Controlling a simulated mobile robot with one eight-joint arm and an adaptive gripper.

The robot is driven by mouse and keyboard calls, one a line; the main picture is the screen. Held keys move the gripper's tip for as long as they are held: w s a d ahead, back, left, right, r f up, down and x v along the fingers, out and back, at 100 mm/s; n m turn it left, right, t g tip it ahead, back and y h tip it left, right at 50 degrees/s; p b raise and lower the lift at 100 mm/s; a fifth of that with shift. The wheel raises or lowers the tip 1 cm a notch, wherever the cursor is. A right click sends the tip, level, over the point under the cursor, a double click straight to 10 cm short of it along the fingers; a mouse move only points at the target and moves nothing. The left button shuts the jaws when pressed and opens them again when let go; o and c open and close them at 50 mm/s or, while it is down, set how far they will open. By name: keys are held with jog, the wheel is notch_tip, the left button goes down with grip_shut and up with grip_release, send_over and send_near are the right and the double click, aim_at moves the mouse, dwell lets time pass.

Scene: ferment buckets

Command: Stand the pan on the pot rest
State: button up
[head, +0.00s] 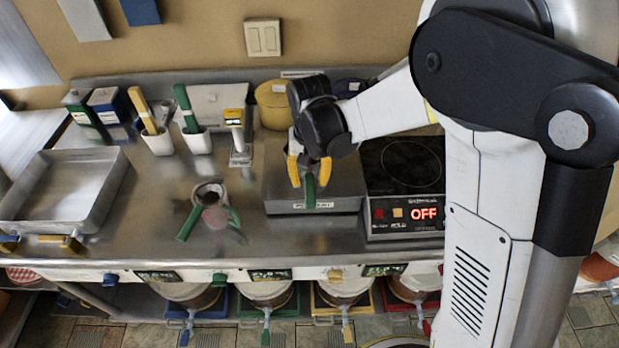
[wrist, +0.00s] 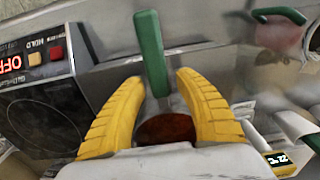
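The pan (wrist: 166,128) is a small grey vessel with reddish-brown contents and a green handle. In the wrist view it sits between the yellow fingers of my gripper (wrist: 160,78), which appear closed against its sides. In the head view my gripper (head: 309,172) hides most of the pan, and its green handle (head: 310,191) points towards the front. The pot rest (head: 343,190) is a low grey box with a white label on its front. The pan is over or on it; I cannot tell whether its base touches.
Right of the rest is a black hotplate (head: 402,165) showing OFF. On the left stand a small steel vessel (head: 209,192) with green parts, a steel tray (head: 65,190) and white utensil holders (head: 158,142). A yellow pot (head: 272,104) stands behind. Bare counter lies left of the rest.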

notch_tip(320, 180, up, 12)
jog(key=p, duration=0.3)
jog(key=s+d+r+t, duration=0.3)
jog(key=s+d, duration=0.4)
jog(key=s, duration=0.1)
jog(key=s+d+r+t, duration=0.3)
jog(key=s+d, duration=0.5)
jog(key=shift+s+r+t, duration=0.25)
jog(key=shift+r+t, duration=0.05)
jog(key=shift+t, duration=0.1)
